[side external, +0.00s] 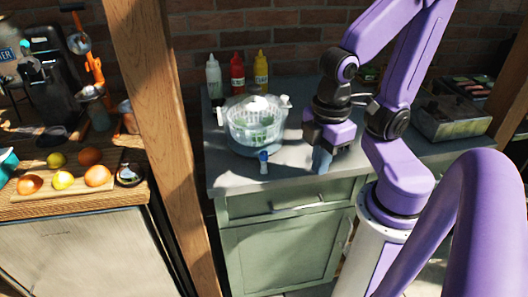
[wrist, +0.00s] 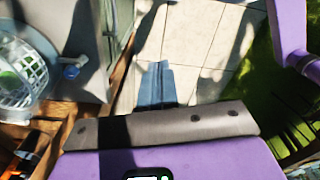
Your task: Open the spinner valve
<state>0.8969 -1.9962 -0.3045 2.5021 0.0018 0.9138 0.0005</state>
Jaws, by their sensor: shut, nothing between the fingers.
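The salad spinner (side external: 257,125) stands on the grey counter, a clear bowl with a white basket and green leaves inside. Its spinner valve (side external: 263,162), white with a blue part, sticks out low at the front. In the wrist view, the spinner (wrist: 22,75) is cut off at the left edge, with the valve (wrist: 72,68) pointing right. My gripper (side external: 322,162) is to the right of the spinner near the counter's front edge, apart from the valve. In the wrist view, its blue-grey fingers (wrist: 155,85) are together and empty, over the floor tiles.
Three sauce bottles, white, red (side external: 237,74) and yellow, stand behind the spinner. A wooden post (side external: 150,110) rises left of the counter. A metal tray box (side external: 452,118) is at the right. The counter between valve and gripper looks clear.

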